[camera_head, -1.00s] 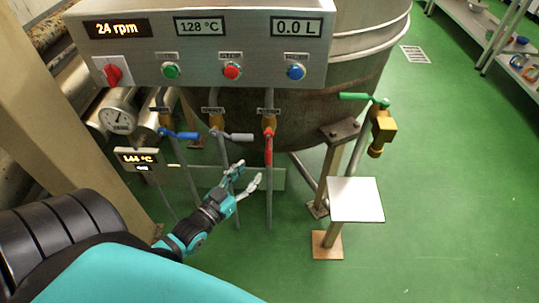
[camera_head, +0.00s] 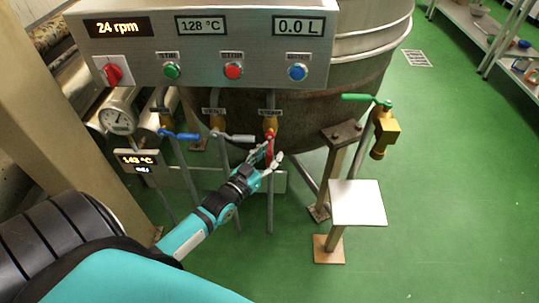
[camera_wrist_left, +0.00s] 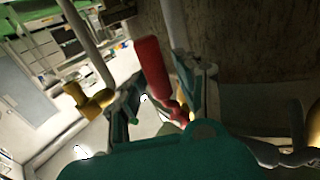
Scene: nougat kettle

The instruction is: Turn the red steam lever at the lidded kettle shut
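The red steam lever (camera_head: 270,147) hangs down from a brass valve (camera_head: 270,124) on the right-hand pipe below the control panel. It also shows in the left wrist view (camera_wrist_left: 153,70), its red handle between the fingers. My left gripper (camera_head: 271,160) is at the lever, one finger on each side. In the left wrist view the gripper (camera_wrist_left: 158,95) looks open, with a gap between the handle and the left finger. Part of the lever is hidden by the fingers in the head view. The kettle (camera_head: 350,85) stands behind the panel. My right gripper is not in view.
A blue lever (camera_head: 180,135) and a grey lever (camera_head: 238,138) sit on pipes to the left. A green-handled brass tap (camera_head: 384,130) and a square metal stand (camera_head: 357,203) are to the right. The control panel (camera_head: 150,52) overhangs the levers. Green floor lies open at right.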

